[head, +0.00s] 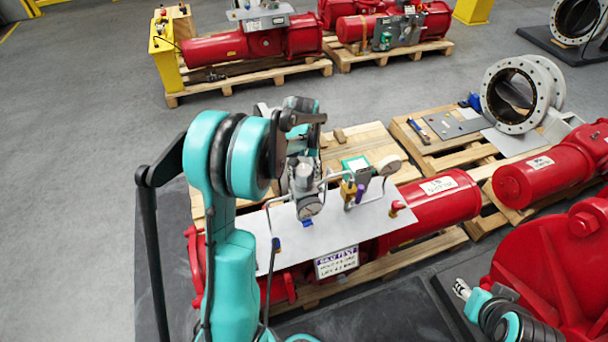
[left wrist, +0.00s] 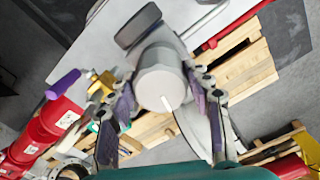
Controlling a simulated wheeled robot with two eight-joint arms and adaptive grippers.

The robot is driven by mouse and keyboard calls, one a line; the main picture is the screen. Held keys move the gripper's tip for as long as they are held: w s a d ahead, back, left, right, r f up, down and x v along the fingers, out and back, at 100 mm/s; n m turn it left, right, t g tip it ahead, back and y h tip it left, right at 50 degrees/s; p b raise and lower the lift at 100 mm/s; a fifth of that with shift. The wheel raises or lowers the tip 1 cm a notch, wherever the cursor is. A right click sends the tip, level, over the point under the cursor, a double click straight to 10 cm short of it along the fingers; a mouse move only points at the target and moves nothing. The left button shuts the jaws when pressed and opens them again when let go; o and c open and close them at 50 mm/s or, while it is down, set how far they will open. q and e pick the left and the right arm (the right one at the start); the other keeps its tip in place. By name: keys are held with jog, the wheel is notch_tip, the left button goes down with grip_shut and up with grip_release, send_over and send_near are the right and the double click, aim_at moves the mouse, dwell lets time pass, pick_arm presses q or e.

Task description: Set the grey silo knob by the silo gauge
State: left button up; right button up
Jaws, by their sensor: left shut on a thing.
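The grey silo knob (left wrist: 160,82) is a round cylinder with a white line on its end face. In the left wrist view it sits between the two fingers of my left gripper (left wrist: 165,98), which is shut on it. In the head view my left gripper (head: 301,160) comes down over the knob, which is mostly hidden there.
A grey panel (head: 373,223) carries the gauge, piping, a yellow valve (head: 349,190) and a red knob (head: 396,207) over a red actuator (head: 440,197) on a wooden pallet. A white sign (head: 337,262) hangs in front. More red actuators stand behind and at right.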

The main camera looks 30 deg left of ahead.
aim_at(304, 170)
pick_arm(q)
jog(key=shift+m, duration=0.7)
jog(key=o, duration=1.2)
jog(key=shift+c, duration=0.2)
notch_tip(304, 170, up, 12)
